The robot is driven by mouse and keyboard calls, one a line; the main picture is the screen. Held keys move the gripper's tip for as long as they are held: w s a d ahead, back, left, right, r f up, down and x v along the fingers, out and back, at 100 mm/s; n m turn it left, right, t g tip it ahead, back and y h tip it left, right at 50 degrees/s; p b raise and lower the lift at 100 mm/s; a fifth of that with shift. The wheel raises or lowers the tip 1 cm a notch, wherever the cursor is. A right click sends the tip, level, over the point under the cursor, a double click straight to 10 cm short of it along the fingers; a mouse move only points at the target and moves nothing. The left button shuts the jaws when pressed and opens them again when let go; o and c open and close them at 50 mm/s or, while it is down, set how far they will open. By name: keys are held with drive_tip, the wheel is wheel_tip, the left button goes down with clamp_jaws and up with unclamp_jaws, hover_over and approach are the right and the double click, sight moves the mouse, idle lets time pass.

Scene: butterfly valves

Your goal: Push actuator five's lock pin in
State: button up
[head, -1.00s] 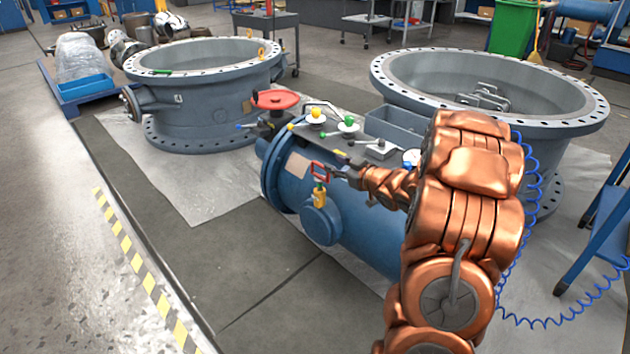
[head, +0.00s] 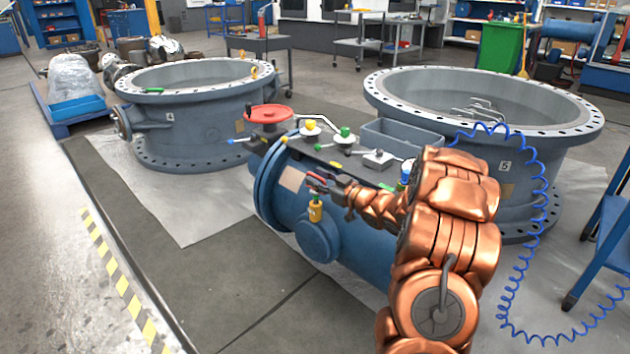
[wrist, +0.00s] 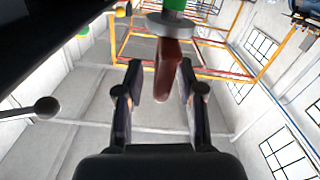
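The blue cylindrical actuator (head: 355,245) lies in front of the large grey valve body marked 5 (head: 505,205). On its near side a small yellow fitting (head: 316,212) carries a red handle (head: 316,186). My gripper (head: 328,183) is at the red handle, coming from the right, and partly covers it. In the wrist view my gripper (wrist: 160,82) has its two fingers apart, with a red bar (wrist: 168,65) between them and gaps on both sides. I cannot make out for certain which part is the lock pin.
Another grey valve body marked 4 (head: 200,135) stands at left. The floor in front is clear.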

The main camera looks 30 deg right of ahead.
drive_tip(key=shift+w+a, duration=0.2)
drive_tip(key=shift+w, duration=0.5)
clamp_jaws()
idle(0.3)
